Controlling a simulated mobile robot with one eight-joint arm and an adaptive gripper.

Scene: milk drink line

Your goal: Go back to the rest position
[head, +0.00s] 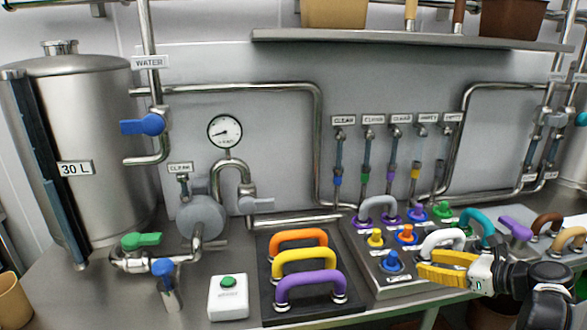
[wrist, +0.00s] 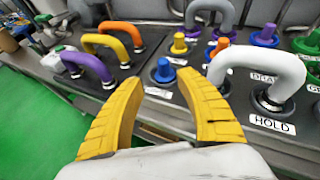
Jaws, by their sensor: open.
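My gripper (head: 447,267) has yellow fingers and sits at the lower right in the head view, over the front edge of the control panel. In the wrist view my gripper (wrist: 165,95) is open, with a clear gap between its fingertips and nothing held. A blue knob (wrist: 163,72) shows just beyond that gap. A white handle (wrist: 262,70) labelled HOLD stands to the right of the right finger. I cannot tell whether the finger touches it. In the head view the white handle (head: 441,240) is partly hidden behind my gripper.
A black plate (head: 267,310) with orange (head: 300,238), yellow (head: 304,259) and purple (head: 311,282) handles lies left of the panel. A white box with a green button (head: 228,283) stands further left. A shelf (head: 400,40) runs above. Green floor (wrist: 40,125) is open in front of the counter.

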